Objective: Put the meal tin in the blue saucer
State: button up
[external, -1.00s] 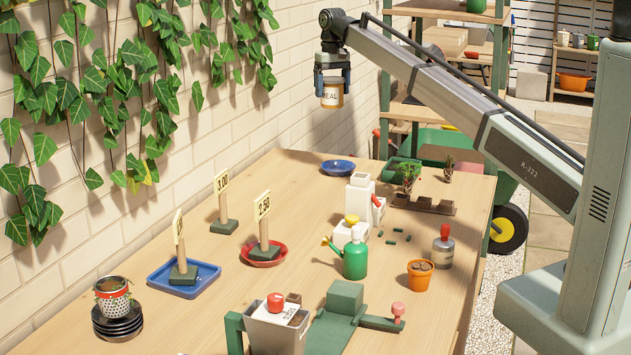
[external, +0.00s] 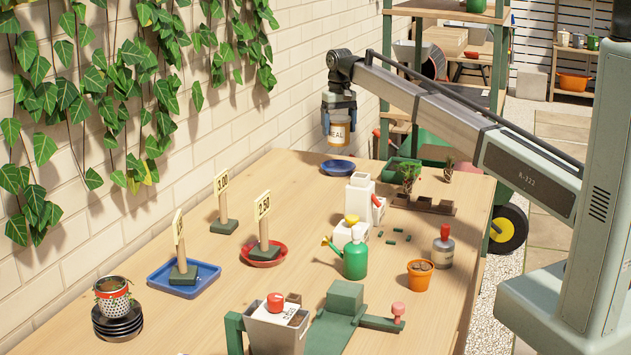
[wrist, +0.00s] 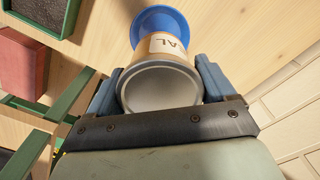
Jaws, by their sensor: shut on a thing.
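The meal tin (external: 338,133) is a tan and white can with a dark "MEAL" label. My gripper (external: 339,122) is shut on it and holds it upright in the air above the far end of the table. In the wrist view the tin (wrist: 160,85) sits between the two blue-grey fingers of my gripper (wrist: 160,88), its grey lid toward the camera. The blue saucer (external: 338,167) lies on the table below the tin and looks empty in the external view. In the wrist view the saucer (wrist: 160,16) shows partly behind the tin, which hides the rest.
A white block-shaped container (external: 359,192) stands just in front of the saucer. A green tray (external: 400,168) lies to its right. A brick wall (external: 215,160) runs along the left. A red saucer (external: 263,258) and blue tray (external: 184,288) hold sign stands.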

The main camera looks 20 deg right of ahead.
aim_at(339, 117)
jog(key=shift+f, duration=4.25)
jog(key=shift+f, duration=0.1)
jog(key=o, duration=1.1)
notch_tip(339, 117, up, 12)
jog(key=shift+r, duration=0.1)
